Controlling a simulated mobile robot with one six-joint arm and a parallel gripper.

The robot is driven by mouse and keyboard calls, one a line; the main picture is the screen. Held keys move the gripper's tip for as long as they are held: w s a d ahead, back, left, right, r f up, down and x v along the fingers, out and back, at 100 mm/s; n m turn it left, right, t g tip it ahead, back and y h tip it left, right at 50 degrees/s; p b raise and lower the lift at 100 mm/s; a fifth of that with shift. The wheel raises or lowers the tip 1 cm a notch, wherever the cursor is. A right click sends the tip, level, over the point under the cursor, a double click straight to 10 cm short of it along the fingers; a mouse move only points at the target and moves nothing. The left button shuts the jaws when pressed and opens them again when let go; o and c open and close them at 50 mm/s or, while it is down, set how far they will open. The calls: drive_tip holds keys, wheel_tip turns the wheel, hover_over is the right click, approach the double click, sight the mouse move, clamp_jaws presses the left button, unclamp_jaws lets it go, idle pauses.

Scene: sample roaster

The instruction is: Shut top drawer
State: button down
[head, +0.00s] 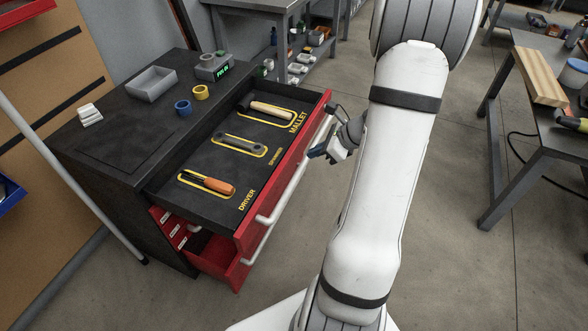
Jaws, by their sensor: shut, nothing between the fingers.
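The top drawer (169,193) is pulled out of the dark cabinet (95,150). Its red front (284,183) faces right, with a long pale handle (287,193) along it. Inside, a mallet (271,112), a spanner (239,143) and an orange-handled driver (214,185) lie in yellow-outlined, labelled places. My gripper (314,153) is shut and empty, just outside the drawer front near the handle's far half. I cannot tell whether it touches the front. My arm hides part of the floor to the right.
A lower red drawer (212,262) is also partly out. A grey tray (152,83), tape rolls (200,92) and a device with a green display (213,67) stand on the cabinet top. A workbench with wood (540,77) stands right; the floor (440,240) between is clear.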

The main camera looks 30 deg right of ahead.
drive_tip(key=b, duration=0.2)
approach(287, 166)
drive_tip(key=shift+m, duration=0.4)
drive_tip(key=x, duration=0.5)
drive_tip(key=shift+w+a+f, duration=0.1)
drive_tip(key=shift+a+f, duration=0.15)
drive_tip(key=shift+a, duration=0.05)
